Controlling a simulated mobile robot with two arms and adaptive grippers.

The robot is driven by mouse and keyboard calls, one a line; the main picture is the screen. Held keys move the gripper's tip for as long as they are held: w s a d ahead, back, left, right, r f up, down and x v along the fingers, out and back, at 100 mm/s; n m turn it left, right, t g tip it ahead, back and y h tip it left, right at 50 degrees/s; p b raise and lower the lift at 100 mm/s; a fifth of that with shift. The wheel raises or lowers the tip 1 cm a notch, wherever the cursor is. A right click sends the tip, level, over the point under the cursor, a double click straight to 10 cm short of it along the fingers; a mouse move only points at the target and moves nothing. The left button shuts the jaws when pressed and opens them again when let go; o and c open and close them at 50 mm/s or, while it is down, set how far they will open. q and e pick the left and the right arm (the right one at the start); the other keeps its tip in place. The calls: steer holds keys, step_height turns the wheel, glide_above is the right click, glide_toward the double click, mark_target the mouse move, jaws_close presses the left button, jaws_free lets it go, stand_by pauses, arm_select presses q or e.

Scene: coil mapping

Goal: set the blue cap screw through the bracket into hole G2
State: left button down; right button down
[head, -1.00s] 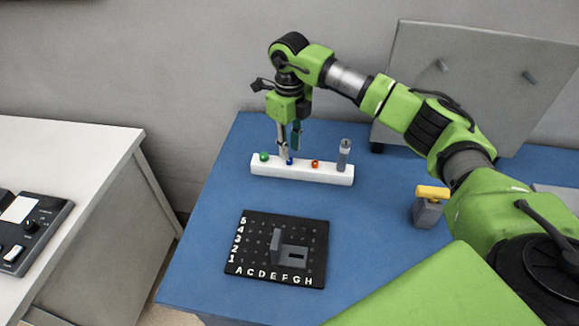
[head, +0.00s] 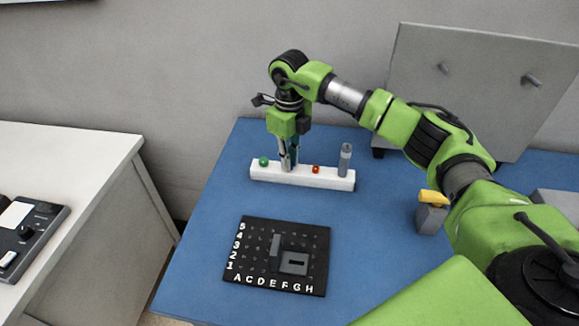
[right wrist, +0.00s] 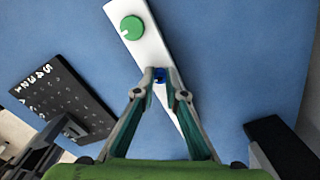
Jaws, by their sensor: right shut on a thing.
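The blue cap screw (right wrist: 160,75) stands in the white rack (head: 330,180) and shows between my right fingertips in the right wrist view. My right gripper (head: 288,168) is shut on it, low over the rack; in the head view the fingers hide the screw. The grey bracket (head: 292,262) lies on the black lettered board (head: 250,255), at its front right, with an upright wall and a slotted flat part. Hole G2 cannot be made out under or beside the bracket. My left gripper is not in view.
A yellow-topped grey block (head: 430,217) stands at right. A grey panel with pegs (head: 470,90) stands behind. Blue table is clear between rack and board.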

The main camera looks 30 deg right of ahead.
steer(key=shift+r+p, duration=1)
steer(key=shift+r, duration=0.7)
steer(key=shift+r+p, duration=1.1)
steer(key=shift+r, duration=0.65)
steer(key=shift+f, duration=0.1)
